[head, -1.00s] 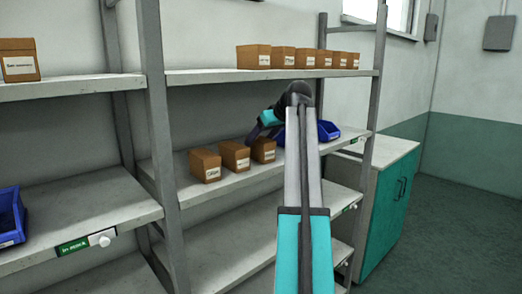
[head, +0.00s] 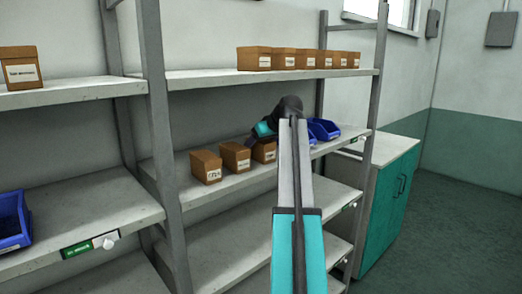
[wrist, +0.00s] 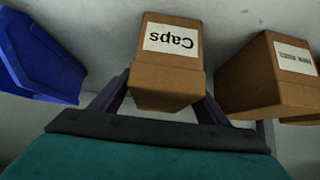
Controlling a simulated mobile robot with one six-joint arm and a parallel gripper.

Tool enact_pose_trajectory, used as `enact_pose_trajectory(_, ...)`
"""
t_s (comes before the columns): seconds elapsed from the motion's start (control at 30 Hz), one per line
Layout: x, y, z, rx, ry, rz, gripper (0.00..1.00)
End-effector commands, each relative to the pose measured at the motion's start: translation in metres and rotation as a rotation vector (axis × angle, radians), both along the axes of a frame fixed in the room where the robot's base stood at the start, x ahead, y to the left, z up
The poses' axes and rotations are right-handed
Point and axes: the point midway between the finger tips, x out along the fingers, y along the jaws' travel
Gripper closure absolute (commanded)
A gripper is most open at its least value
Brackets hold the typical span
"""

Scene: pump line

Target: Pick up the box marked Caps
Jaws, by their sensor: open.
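The Caps box (wrist: 172,62) is a small brown box with a white label. It shows upside down in the middle of the wrist view. In the head view, a brown box that appears to be the same one (head: 264,152) stands on the middle shelf, partly hidden by my arm. My gripper (wrist: 157,100) is open, with one finger on each side of the lower part of the Caps box. I cannot tell whether the fingers touch it. In the head view my gripper is mostly hidden behind my arm.
Another labelled brown box (wrist: 270,75) stands close beside Caps, and a blue bin (wrist: 40,55) is on its other side. The upper shelf (head: 220,78) holds several brown boxes above my arm. A grey post (head: 155,110) stands left.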

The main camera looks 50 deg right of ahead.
Motion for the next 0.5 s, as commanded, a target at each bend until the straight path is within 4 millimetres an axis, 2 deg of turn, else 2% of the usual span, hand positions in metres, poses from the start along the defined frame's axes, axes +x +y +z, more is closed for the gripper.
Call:
enact_pose_trajectory(0.3, -0.0001, 0.0001, 0.0001, 0.0, 0.0, 0.0, 0.31)
enact_pose_trajectory(0.5, -0.0001, 0.0002, 0.0001, 0.001, 0.0, 0.001, 0.65)
